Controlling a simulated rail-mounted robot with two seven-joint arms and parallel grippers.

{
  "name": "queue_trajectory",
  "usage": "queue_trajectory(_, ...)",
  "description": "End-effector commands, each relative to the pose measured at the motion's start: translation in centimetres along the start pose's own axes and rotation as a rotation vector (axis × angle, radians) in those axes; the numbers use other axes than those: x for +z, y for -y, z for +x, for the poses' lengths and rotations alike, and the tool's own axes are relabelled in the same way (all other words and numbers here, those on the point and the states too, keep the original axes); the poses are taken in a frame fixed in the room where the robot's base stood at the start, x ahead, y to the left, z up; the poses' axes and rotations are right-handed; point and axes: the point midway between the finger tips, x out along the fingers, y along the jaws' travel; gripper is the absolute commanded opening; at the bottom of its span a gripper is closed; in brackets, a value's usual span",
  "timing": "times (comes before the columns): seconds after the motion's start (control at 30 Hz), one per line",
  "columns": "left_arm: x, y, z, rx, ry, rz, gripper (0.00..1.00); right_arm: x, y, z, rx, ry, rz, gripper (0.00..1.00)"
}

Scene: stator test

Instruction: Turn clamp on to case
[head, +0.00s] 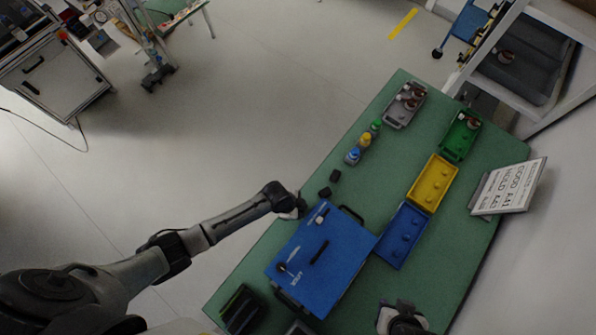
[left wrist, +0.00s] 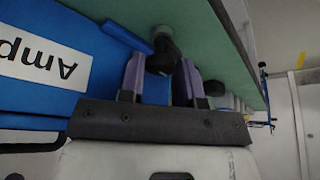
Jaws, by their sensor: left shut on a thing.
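The blue case (head: 335,262) lies on the green table with a white label and dark parts on its top face. My left gripper (head: 302,204) is low beside the case's upper left corner. In the left wrist view its purple fingers (left wrist: 163,72) are shut on a dark rounded knob-like piece, which looks like the clamp (left wrist: 160,62). The case (left wrist: 85,65) with its "Amp" label is just left of the fingers. Whether the clamp touches the case is unclear. My right gripper (head: 401,318) is at the bottom edge; its fingers cannot be made out.
A white sign (head: 512,187) stands at the right edge. A dark bin (head: 241,309) is lower left.

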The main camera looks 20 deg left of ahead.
Motion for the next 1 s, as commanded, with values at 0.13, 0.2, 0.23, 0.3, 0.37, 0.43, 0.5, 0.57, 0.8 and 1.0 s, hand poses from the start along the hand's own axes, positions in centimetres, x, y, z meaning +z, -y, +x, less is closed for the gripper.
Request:
queue_trajectory(0.13, 0.2, 0.2, 0.2, 0.047, 0.003, 0.121, 0.08, 0.2, 0.1, 0.8, -0.001, 0.0, 0.001, 0.43)
queue_trajectory(0.2, 0.1, 0.3, 0.2, 0.073, 0.002, 0.184, 0.08, 0.4, 0.1, 1.2, -0.001, 0.0, 0.001, 0.43)
queue_trajectory(0.23, 0.2, 0.3, 0.2, 0.084, 0.003, 0.21, 0.08, 0.4, 0.1, 1.3, -0.001, 0.0, 0.001, 0.43)
queue_trajectory(0.3, 0.2, 0.4, 0.3, 0.109, 0.002, 0.271, 0.08, 0.6, 0.1, 1.8, -0.001, 0.0, 0.001, 0.43)
queue_trajectory(0.37, 0.1, 0.4, 0.3, 0.131, 0.002, 0.325, 0.08, 0.7, 0.1, 2.1, -0.001, 0.0, 0.001, 0.43)
queue_trajectory(0.43, 0.1, 0.4, 0.3, 0.157, 0.002, 0.385, 0.08, 0.8, 0.1, 2.6, -0.001, 0.0, 0.001, 0.43)
queue_trajectory(0.5, 0.1, 0.4, 0.4, 0.183, 0.002, 0.448, 0.08, 1.0, 0.1, 3.1, -0.001, 0.0, 0.001, 0.43)
queue_trajectory(0.57, 0.1, 0.5, 0.4, 0.204, 0.002, 0.5, 0.08, 1.1, 0.2, 3.6, -0.001, 0.0, 0.001, 0.43)
queue_trajectory(0.8, 0.0, 0.6, 0.5, 0.292, 0.001, 0.711, 0.08, 1.7, 0.2, 5.4, 0.0, 0.0, 0.0, 0.43)
queue_trajectory(1.0, -0.1, 0.7, 0.5, 0.361, 0.002, 0.877, 0.08, 2.2, 0.2, 6.7, 0.001, 0.0, -0.002, 0.43)
